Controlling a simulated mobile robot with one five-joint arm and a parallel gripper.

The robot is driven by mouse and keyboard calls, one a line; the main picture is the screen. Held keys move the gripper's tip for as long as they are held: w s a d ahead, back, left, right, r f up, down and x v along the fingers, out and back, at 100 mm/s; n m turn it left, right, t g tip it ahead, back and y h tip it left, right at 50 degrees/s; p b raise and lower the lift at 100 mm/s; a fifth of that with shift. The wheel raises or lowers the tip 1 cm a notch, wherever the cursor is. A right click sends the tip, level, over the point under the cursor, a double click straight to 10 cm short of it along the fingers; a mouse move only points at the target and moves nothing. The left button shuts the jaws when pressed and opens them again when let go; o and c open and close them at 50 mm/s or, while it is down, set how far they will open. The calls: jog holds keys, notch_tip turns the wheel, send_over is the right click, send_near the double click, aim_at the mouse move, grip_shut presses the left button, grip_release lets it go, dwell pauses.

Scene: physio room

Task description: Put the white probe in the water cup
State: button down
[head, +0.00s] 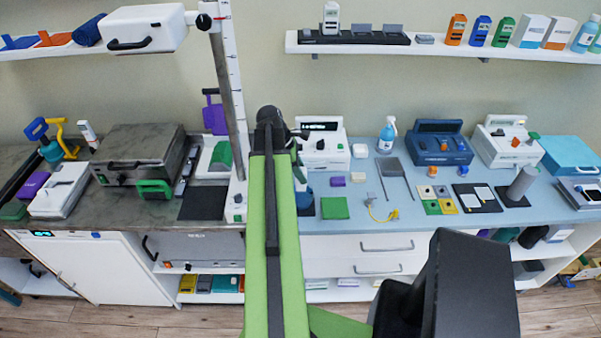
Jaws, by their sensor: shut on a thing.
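My gripper (299,168) is at the far end of my green arm, over the left part of the blue worktop, and partly hidden by the arm. It is shut on a small pale thing (300,186), which looks like the white probe; its shape is mostly hidden. Just below the gripper in the picture is a small blue vessel (305,199), perhaps the water cup, partly covered by the arm. I cannot tell whether the pale thing is inside the vessel, touching it, or above it.
A white device (326,153) stands close behind the gripper. A white column (228,100) rises to the left. A blue spray bottle (387,136) stands farther right. Shelves hang above.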

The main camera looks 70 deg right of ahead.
jog(key=shift+f+b, duration=1.8)
jog(key=shift+f, duration=0.45)
jog(key=shift+f+b, duration=0.4)
jog(key=c, duration=0.9)
grip_release()
jog(key=o, duration=0.5)
jog(key=shift+r, duration=0.1)
